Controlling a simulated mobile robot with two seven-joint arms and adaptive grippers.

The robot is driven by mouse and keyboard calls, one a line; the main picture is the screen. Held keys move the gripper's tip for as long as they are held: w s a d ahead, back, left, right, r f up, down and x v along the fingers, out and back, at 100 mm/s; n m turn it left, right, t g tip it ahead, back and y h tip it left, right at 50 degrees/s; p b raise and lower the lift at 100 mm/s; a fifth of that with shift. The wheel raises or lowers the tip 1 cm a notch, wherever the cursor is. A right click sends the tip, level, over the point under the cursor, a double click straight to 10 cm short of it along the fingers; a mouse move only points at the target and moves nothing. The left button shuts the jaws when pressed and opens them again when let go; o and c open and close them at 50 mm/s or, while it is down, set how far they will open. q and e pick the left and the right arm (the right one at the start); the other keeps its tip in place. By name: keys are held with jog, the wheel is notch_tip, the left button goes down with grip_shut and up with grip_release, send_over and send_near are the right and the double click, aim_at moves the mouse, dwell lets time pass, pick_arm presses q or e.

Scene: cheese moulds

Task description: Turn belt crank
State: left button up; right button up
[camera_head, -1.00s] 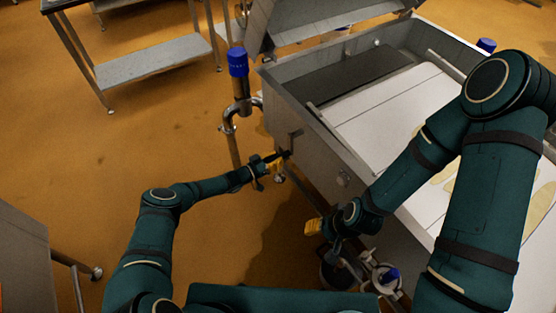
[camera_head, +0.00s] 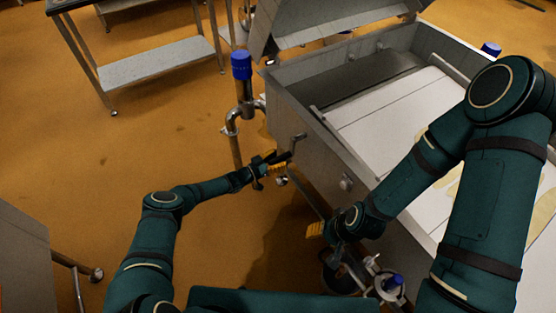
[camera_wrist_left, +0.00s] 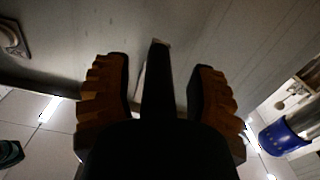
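The grey metal vat (camera_head: 325,170) stands right of centre with a pale belt surface (camera_head: 400,105) inside. A small crank-like handle (camera_head: 299,138) sticks out from its near left wall; I take it as the belt crank. My left gripper (camera_head: 284,157) is just below this handle, close to the wall. In the left wrist view its orange-padded fingers (camera_wrist_left: 163,85) are spread, with a dark middle finger between them. A thin pale piece shows partly behind that finger; I cannot tell whether anything touches. My right gripper (camera_head: 316,230) hangs lower beside the vat; its finger opening is unclear.
A blue-capped pipe (camera_head: 241,66) stands left of the vat; its blue cap likely also shows in the left wrist view (camera_wrist_left: 282,137). A round knob (camera_head: 347,183) is on the vat wall. A metal table (camera_head: 155,62) stands at the back left. Brown floor between is clear.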

pick_arm(q)
jog(key=v, duration=1.2)
dwell(0.6)
